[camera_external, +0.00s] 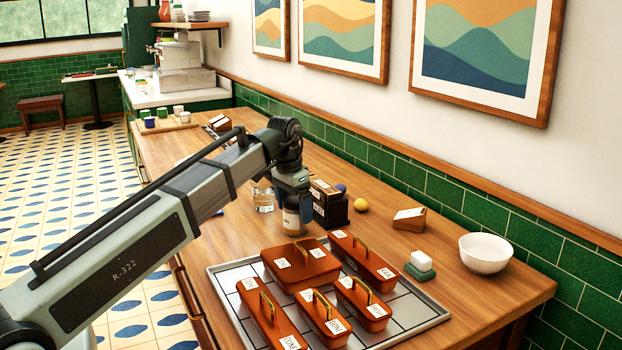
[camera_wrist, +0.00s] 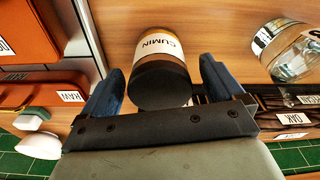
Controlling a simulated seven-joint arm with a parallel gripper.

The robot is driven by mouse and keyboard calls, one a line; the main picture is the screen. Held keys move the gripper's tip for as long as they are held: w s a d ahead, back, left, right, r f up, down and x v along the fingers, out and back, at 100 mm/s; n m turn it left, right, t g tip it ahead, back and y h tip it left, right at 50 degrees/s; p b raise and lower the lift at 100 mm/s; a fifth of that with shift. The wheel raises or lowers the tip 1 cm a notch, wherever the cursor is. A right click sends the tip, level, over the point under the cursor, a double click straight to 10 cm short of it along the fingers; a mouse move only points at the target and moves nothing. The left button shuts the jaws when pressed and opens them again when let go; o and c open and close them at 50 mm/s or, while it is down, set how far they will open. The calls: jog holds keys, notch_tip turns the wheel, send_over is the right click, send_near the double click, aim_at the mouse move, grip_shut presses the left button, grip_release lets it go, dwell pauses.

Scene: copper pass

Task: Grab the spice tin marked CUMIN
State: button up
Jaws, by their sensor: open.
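The spice tin marked CUMIN (camera_wrist: 158,45) has a white label, an amber body and a dark lid. In the wrist view it lies between the two blue fingers of my gripper (camera_wrist: 161,68), its lid end toward the palm, with a gap visible on both sides. In the external view the tin (camera_external: 292,221) stands on the wooden counter directly under my gripper (camera_external: 292,203), which points down over it. My gripper is open. The fingers partly hide the tin's top in the external view.
A clear glass jar (camera_external: 263,197) stands just left of the tin, and a black box (camera_external: 329,207) close on its right. A metal tray (camera_external: 436,312) with several orange lidded boxes lies in front. A yellow ball (camera_external: 361,205) and white bowl (camera_external: 486,253) are farther right.

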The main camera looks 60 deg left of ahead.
jog(key=shift+w+f, duration=0.2)
jog(key=shift+f, duration=1.1)
jog(key=shift+c, duration=0.3)
jog(key=c, duration=1.1)
jog(key=shift+c, duration=0.2)
jog(key=shift+r, duration=0.15)
